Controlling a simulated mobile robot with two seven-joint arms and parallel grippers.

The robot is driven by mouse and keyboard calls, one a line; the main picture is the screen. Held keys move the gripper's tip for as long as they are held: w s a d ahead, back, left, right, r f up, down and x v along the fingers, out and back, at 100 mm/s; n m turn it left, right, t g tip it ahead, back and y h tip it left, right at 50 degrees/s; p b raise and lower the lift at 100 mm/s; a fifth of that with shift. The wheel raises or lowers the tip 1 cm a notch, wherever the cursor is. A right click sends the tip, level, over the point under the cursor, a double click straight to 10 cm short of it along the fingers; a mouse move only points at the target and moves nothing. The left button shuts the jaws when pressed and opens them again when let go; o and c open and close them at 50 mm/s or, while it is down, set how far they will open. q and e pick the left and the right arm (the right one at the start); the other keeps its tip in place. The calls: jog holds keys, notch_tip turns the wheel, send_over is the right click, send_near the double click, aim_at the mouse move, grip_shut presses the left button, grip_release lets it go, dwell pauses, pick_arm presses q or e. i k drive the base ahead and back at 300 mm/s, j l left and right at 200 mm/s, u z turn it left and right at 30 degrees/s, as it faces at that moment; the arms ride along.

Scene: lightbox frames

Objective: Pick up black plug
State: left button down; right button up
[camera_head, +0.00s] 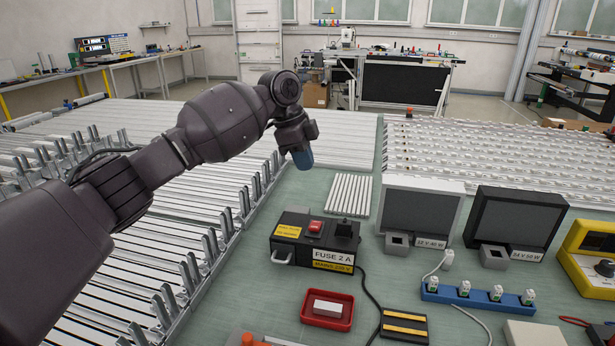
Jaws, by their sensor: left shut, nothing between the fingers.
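The box has a red switch and yellow and white labels, one reading FUSE 2 A. My left arm reaches in from the left. My left gripper (302,160) points down with a blue tip, above and behind the box. It is shut and empty, apart from the plug. My right gripper is out of view.
A red tray (328,311) with a white block lies in front of the box. A cable runs to a black and yellow block (404,326). Two dark-screened lightboxes (418,212) and a blue socket strip (478,298) stand right. White rods (348,194) lie behind. Metal rails fill the left.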

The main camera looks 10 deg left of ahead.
aim_at(344, 228)
jog(key=k, duration=1)
